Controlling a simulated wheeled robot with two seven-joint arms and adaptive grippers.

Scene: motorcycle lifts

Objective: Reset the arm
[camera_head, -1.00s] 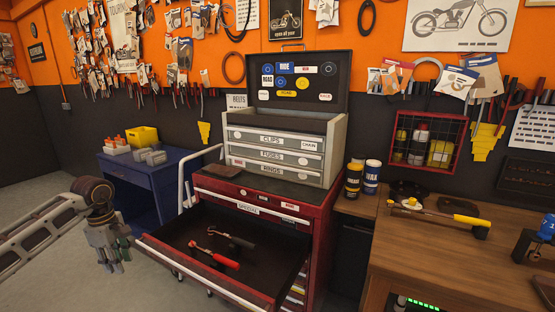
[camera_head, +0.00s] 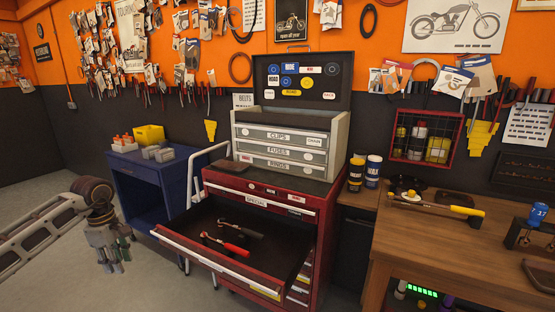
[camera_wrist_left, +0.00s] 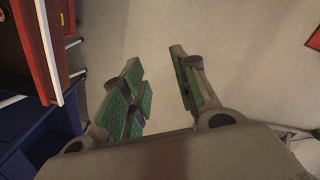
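My left gripper (camera_head: 112,249) hangs at the left of the head view, left of the red tool cabinet's open drawer and apart from it. In the left wrist view its green-padded fingers (camera_wrist_left: 160,95) are spread with only floor between them, so it is open and empty. My right gripper is not in view.
The red cabinet's open drawer (camera_head: 180,246) holds a red-handled tool (camera_head: 226,247) and a black-handled tool (camera_head: 240,229). A grey toolbox (camera_head: 287,140) stands on top. A blue cart (camera_head: 142,180) is behind, a wooden workbench (camera_head: 450,250) at right. Floor near the left gripper is clear.

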